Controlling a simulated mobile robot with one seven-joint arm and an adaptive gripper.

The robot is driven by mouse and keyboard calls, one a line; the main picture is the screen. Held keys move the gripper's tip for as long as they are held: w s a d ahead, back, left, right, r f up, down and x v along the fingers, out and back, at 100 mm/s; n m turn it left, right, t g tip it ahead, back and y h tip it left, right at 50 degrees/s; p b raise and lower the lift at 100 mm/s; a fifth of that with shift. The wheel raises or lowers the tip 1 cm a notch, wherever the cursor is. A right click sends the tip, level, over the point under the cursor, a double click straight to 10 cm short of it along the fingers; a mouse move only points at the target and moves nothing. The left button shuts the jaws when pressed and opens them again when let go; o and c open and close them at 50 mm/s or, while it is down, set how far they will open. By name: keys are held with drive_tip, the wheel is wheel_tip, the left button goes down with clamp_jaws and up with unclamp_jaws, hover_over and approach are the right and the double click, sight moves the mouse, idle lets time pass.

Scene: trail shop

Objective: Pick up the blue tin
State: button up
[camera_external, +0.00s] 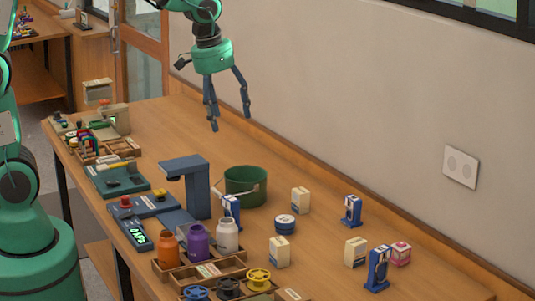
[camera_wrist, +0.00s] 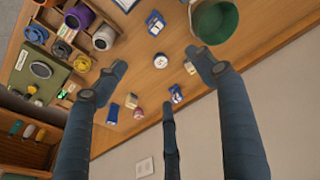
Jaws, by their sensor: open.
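The blue tin (camera_external: 285,225) is small and round with a pale top. It stands on the wooden table, right of the green pot and among small boxes and blue-and-white items. A small round blue and white thing in the wrist view (camera_wrist: 160,61) looks like the same tin. My gripper (camera_external: 229,119) is open and empty, high above the back part of the table, well apart from the tin. In the wrist view, its fingers (camera_wrist: 158,78) are spread, and the tin shows between them, far below.
A green pot (camera_external: 246,188) with a handle stands near the tin. A blue stand (camera_external: 198,190) and orange, purple and white bottles (camera_external: 198,244) are to the left. A wall borders the table.

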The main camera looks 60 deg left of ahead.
drive_tip(key=w+d+f+g+p, duration=0.15)
drive_tip(key=w+d+f, duration=0.25)
drive_tip(key=w+f, duration=0.45)
drive_tip(key=p, duration=0.1)
hover_over(287, 218)
wheel_tip(287, 218, down, 8)
drive_tip(key=shift+w+d+g, duration=0.1)
drive_tip(key=shift+d+g, duration=0.05)
drive_tip(key=shift+g, duration=0.3)
drive_tip(key=shift+f, duration=0.1)
drive_tip(key=shift+f+b, duration=0.65)
drive_tip(key=shift+f, duration=3.55)
drive_tip(key=shift+f, duration=0.1)
drive_tip(key=shift+s+f+b, duration=0.2)
drive_tip(key=shift+f+b, duration=0.6)
drive_tip(key=shift+f, duration=1.75)
